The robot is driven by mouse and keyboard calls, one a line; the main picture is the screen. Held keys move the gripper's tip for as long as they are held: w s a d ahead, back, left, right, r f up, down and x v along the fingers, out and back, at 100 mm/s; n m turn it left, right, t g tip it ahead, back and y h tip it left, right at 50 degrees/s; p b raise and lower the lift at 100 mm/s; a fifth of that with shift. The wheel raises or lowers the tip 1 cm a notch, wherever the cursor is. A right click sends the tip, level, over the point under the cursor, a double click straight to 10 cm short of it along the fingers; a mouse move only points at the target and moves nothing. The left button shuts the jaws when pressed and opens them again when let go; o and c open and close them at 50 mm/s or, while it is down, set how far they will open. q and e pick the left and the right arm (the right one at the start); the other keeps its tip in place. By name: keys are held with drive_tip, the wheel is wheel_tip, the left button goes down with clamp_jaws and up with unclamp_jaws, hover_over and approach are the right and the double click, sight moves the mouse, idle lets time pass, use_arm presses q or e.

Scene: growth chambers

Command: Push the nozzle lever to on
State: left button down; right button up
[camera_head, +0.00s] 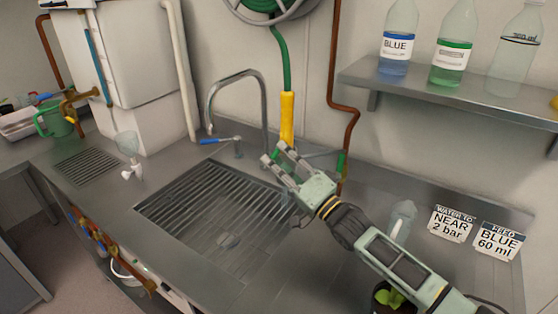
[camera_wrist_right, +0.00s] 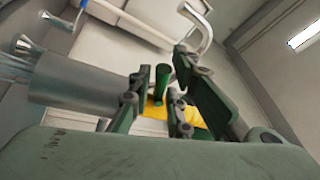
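The yellow nozzle (camera_head: 287,118) hangs upright from a green hose (camera_head: 281,60) against the wall behind the sink. No separate lever can be made out on it in the head view. In the right wrist view, a yellow part (camera_wrist_right: 190,118) shows beyond the fingers of my right gripper (camera_wrist_right: 155,105). A short green cylinder (camera_wrist_right: 161,84) stands beside it, between the fingers; whether it is hose or lever I cannot tell. My left gripper is out of view.
A chrome faucet (camera_head: 238,75) with a blue handle (camera_head: 214,141) stands left of the nozzle. The grated sink (camera_head: 165,208) lies below. A brown pipe (camera_head: 333,70) runs down the wall to the right.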

drive_tip(key=shift+o, duration=1.2)
drive_tip(key=s+d, duration=0.9)
drive_tip(key=shift+s+f, duration=0.15)
drive_tip(key=shift+s, duration=0.2)
